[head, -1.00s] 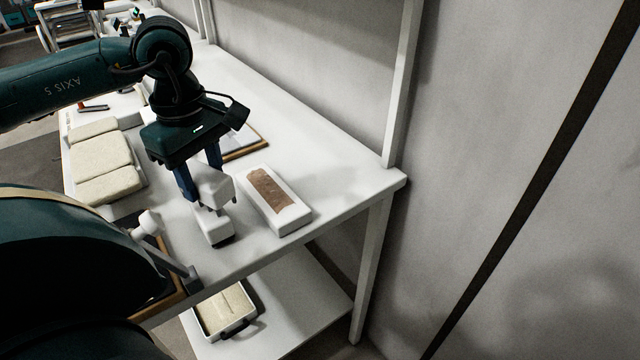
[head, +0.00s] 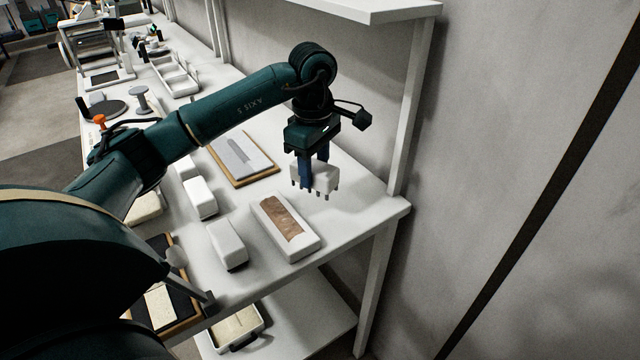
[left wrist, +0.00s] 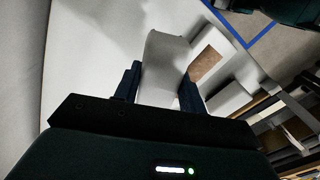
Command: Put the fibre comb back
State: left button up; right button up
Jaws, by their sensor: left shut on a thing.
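My left gripper (head: 314,174) is shut on the fibre comb (head: 318,179), a white block with short dark teeth pointing down. It holds the comb above the right part of the white table, near the wall. In the left wrist view the comb (left wrist: 165,62) is a pale block between the blue-black fingers of the gripper (left wrist: 160,90); its teeth are hidden there. A wood-edged board (head: 240,176) with a grey, notched shape on its pale face lies left of the comb. My right gripper is not in view.
A white block with a brown top (head: 284,225) lies nearer the front, with a plain white block (head: 228,243) to its left. More white blocks (head: 200,197) lie beyond. A shelf post (head: 408,130) stands at the right. A tray (head: 236,328) sits on the lower shelf.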

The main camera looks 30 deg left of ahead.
aim_at(318, 190)
pick_arm(q)
jog(key=shift+w+d+f, duration=0.1)
jog(key=shift+w+f, duration=0.15)
jog(key=shift+f, duration=0.25)
jog(key=shift+w+d+f, duration=0.1)
jog(key=shift+w+f, duration=0.1)
jog(key=shift+f, duration=0.9)
notch_tip(318, 190, down, 3)
jog(key=shift+p, duration=0.65)
jog(key=shift+w+f+p, duration=0.1)
jog(key=shift+f+p, duration=0.15)
jog(key=shift+p, duration=0.1)
jog(key=shift+w+f, duration=0.1)
jog(key=shift+f, duration=0.05)
jog(key=shift+f+b, duration=0.2)
jog(key=shift+b, duration=0.15)
jog(key=o, duration=1)
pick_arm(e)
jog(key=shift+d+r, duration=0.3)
